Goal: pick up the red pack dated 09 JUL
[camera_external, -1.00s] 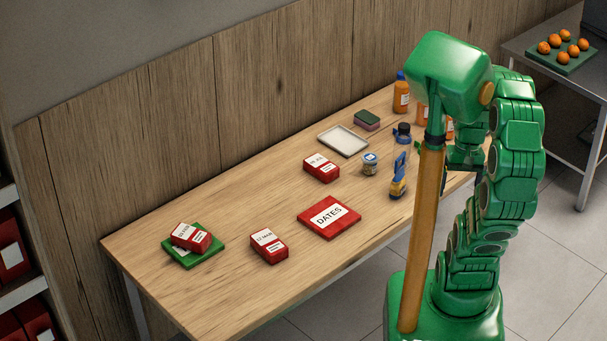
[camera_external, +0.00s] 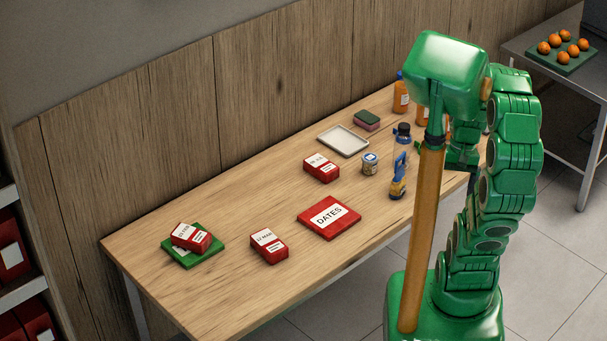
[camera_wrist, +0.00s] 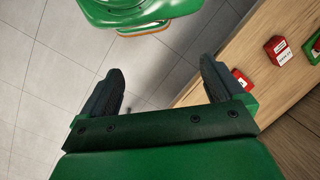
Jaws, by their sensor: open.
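Three red packs with white date labels are on the wooden table. The one at the back middle (camera_external: 321,168) has a label that seems to end in JUL, though its small print is hard to read. The front pack (camera_external: 269,246) seems to read 17 MAR. The third pack (camera_external: 191,237) lies tilted on a green mat (camera_external: 210,253), its date unclear. My gripper (camera_wrist: 158,88) is open and empty, its fingers wide apart over the floor beside the table edge. In the external view, it is partly hidden by my arm, at the table's right end, away from the packs.
A red DATES mat (camera_external: 330,218) lies bare among the packs. A jar (camera_external: 370,163), a blue-and-yellow tool (camera_external: 398,178), a tray (camera_external: 343,140), a sponge (camera_external: 367,120) and bottles (camera_external: 401,95) stand farther right. Oranges (camera_external: 563,58) are on a second table.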

